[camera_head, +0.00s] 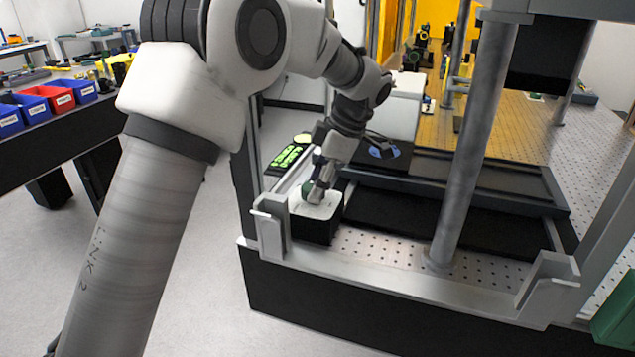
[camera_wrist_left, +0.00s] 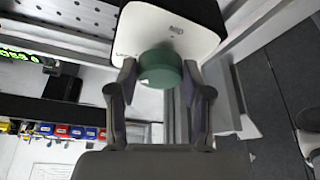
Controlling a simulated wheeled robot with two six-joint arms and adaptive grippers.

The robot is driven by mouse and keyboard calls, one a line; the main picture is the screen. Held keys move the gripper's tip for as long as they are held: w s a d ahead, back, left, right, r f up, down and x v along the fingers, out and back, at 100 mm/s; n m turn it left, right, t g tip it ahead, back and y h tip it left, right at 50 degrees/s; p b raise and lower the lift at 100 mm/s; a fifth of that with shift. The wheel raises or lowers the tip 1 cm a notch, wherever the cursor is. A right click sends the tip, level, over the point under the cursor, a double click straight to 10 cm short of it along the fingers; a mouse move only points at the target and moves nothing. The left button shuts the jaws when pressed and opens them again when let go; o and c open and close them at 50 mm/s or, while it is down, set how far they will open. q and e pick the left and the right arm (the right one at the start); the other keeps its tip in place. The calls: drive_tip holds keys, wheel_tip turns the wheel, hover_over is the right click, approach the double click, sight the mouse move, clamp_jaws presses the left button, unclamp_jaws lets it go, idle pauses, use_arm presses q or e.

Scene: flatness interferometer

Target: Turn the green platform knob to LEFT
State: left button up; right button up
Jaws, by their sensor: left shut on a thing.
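The green platform knob (camera_head: 307,188) sits on a white-topped black control box (camera_head: 322,212) at the near left corner of the machine. In the left wrist view the green knob (camera_wrist_left: 160,68) stands out from the white panel (camera_wrist_left: 190,30), which has small labels, one reading "MID". My left gripper (camera_head: 318,192) is down at the knob. In the left wrist view its two fingers (camera_wrist_left: 160,88) are on either side of the knob, shut on it. The knob's pointer direction is not readable. My right gripper is not in view.
A metal frame rail (camera_head: 400,290) runs along the machine's near edge, with a grey post (camera_head: 475,140) to the right. A green-lit display (camera_head: 289,156) is behind the box. Red and blue bins (camera_head: 60,98) stand on a bench at left.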

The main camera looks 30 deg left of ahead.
use_arm(q)
drive_tip(key=o, duration=1.2)
drive_tip(key=shift+c, duration=0.2)
drive_tip(key=v, duration=1.2)
drive_tip(key=shift+a, duration=0.1)
